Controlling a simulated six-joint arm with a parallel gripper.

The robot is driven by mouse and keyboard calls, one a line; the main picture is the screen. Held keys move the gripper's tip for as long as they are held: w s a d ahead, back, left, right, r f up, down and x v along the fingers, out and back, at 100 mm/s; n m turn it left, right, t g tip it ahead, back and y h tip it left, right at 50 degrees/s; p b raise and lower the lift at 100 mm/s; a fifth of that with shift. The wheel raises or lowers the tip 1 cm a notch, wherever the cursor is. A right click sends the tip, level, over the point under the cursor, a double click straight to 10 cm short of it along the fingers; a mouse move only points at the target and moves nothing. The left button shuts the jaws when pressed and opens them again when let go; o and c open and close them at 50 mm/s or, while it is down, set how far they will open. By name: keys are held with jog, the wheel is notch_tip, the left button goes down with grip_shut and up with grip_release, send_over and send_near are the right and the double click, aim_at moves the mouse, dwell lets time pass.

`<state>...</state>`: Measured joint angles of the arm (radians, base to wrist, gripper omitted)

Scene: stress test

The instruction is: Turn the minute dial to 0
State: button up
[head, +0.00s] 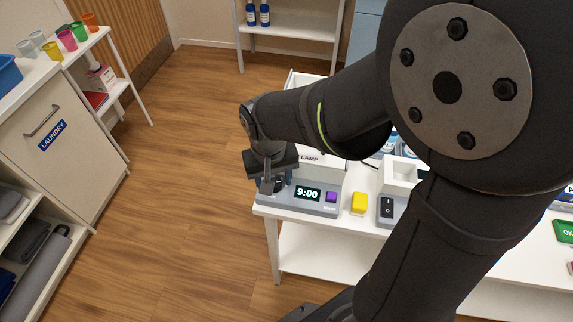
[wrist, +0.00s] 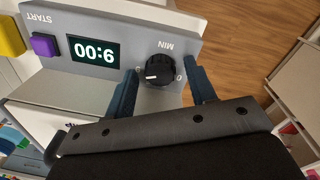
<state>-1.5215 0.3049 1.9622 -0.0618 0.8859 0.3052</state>
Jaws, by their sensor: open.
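The timer is a grey box (head: 318,208) at the table's left end, with a lit display (head: 307,193) reading 9:00. In the wrist view it appears upside down, with the display (wrist: 95,52) left of the black minute dial (wrist: 160,68). The dial is ribbed, under the label MIN, and its white mark points toward picture left. My gripper (wrist: 162,72) is open, with one blue finger on each side of the dial. I cannot tell whether the fingers touch it. In the head view my gripper (head: 272,182) hides most of the dial.
A purple START button (head: 331,197) sits on the timer. A yellow block (head: 359,203) and a black switch (head: 387,207) stand to its right on the white table. A box marked LAMP (head: 322,172) stands behind. Open floor lies to the left.

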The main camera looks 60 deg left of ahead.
jog(key=shift+c, duration=0.2)
jog(key=c, duration=0.9)
jog(key=shift+c, duration=0.2)
